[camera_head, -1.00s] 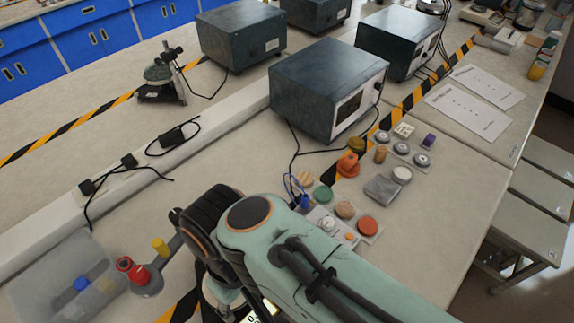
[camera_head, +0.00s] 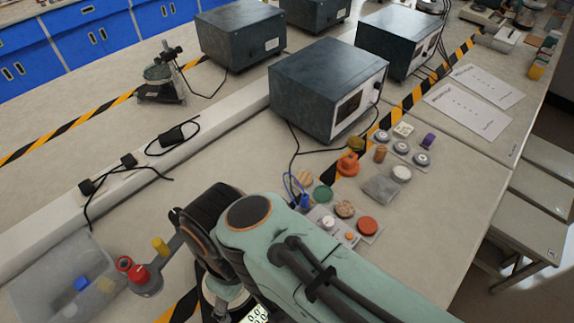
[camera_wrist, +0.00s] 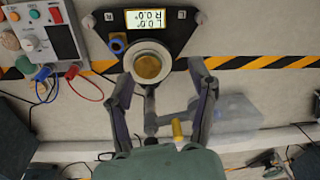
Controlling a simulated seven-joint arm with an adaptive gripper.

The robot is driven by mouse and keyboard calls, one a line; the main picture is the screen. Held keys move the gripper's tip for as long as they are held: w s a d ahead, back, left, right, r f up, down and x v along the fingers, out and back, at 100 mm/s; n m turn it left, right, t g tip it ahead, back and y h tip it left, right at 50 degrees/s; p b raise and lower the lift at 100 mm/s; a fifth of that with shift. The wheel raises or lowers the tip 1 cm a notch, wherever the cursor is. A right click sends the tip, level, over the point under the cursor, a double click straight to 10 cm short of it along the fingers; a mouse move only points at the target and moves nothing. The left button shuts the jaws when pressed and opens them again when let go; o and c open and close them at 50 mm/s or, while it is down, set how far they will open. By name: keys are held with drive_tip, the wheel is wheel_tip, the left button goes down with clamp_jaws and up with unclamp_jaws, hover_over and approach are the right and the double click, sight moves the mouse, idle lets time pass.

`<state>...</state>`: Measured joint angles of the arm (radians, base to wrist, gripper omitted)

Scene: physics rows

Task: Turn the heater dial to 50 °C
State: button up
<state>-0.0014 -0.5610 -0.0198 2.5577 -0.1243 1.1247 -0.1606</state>
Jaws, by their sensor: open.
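In the wrist view a dark base unit carries a lit display (camera_wrist: 150,18) that seems to read L 0.0° and R 0.0°. A round dial-like part (camera_wrist: 148,66) with a brass-coloured centre and pale ring sits below the display. Which part is the heater dial, I cannot tell for certain. My gripper (camera_wrist: 160,68) is open, with one finger on each side of the round part; contact is not clear. In the head view the display (camera_head: 256,314) shows in part at the bottom, and my arm hides the fingertips and most of the unit.
A grey control box (camera_wrist: 48,38) with knobs and coloured leads stands at the left in the wrist view. A clear bin (camera_head: 45,270) lies at the lower left in the head view, near a stand with a red clamp (camera_head: 137,272). A large dark box (camera_head: 315,85) stands behind.

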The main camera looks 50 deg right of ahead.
drive_tip(key=w+d+n+t+h, duration=0.1)
drive_tip(key=w+d+n+h, duration=0.15)
drive_tip(key=w+d, duration=0.85)
drive_tip(key=m+g, duration=0.3)
drive_tip(key=g, duration=0.3)
hover_over(328, 220)
drive_tip(key=w, duration=0.2)
drive_tip(key=shift+y, duration=0.45)
drive_tip(key=f, duration=1.4)
drive_tip(key=shift+w+a+f, duration=0.1)
drive_tip(key=shift+w+a, duration=0.1)
drive_tip(key=shift+a, duration=0.1)
drive_tip(key=x, duration=0.5)
drive_tip(key=shift+f, duration=0.3)
drive_tip(key=shift+s+d+f, duration=0.1)
drive_tip(key=shift+s+f, duration=0.05)
drive_tip(key=shift+f, duration=0.15)
